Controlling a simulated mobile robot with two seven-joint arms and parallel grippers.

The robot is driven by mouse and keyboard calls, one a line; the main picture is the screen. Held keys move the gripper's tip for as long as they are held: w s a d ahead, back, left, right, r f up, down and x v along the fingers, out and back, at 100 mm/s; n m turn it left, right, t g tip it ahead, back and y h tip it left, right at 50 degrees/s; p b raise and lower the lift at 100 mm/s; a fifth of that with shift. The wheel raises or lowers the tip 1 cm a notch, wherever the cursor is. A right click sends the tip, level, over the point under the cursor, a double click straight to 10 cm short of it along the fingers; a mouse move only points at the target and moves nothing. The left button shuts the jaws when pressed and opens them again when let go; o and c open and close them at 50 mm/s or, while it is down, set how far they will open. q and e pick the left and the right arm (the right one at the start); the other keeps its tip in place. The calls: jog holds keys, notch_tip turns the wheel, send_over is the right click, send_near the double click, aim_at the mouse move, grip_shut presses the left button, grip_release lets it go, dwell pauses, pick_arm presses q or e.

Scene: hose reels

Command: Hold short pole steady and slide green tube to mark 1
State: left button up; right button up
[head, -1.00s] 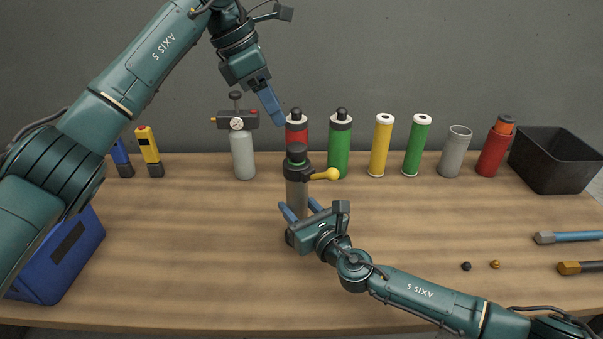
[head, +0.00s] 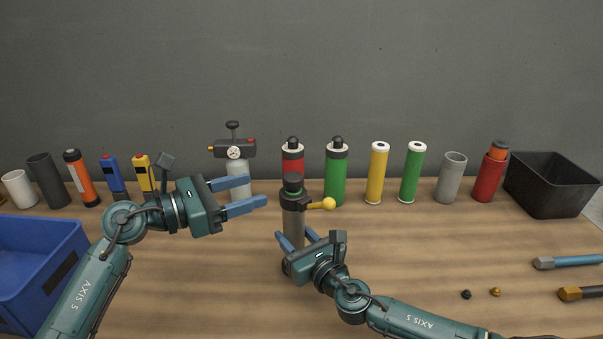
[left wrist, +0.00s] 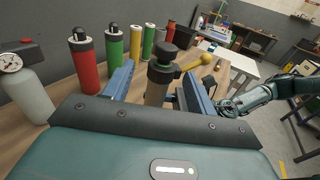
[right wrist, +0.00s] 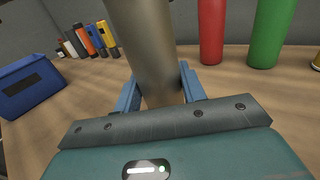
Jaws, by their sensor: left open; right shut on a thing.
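The short grey pole (head: 294,228) stands upright on the table. Near its top are a black collar with a yellow-knobbed lever (head: 329,203), a green band (head: 292,191) and a dark cap. My right gripper (head: 296,239) is shut on the pole's lower part; the right wrist view shows the pole (right wrist: 150,50) between its fingers. My left gripper (head: 257,192) is open and empty, left of the pole and apart from it, fingers pointing at it. The left wrist view shows the collar (left wrist: 160,73) ahead between the fingers. I cannot see a mark 1.
Behind stand a gauge cylinder (head: 236,165), a red bottle (head: 292,163), a green bottle (head: 336,180), yellow (head: 377,172) and green (head: 412,174) white-capped tubes. A blue bin (head: 40,270) is at left, a black bin (head: 555,190) at right.

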aim_at(302, 174)
pick_arm(q)
jog(key=shift+h, duration=0.3)
jog(key=x, duration=1.1)
jog(key=shift+s+d+r, duration=0.2)
jog(key=shift+d+r, duration=0.15)
jog(key=shift+d, duration=0.1)
jog(key=shift+c, duration=0.4)
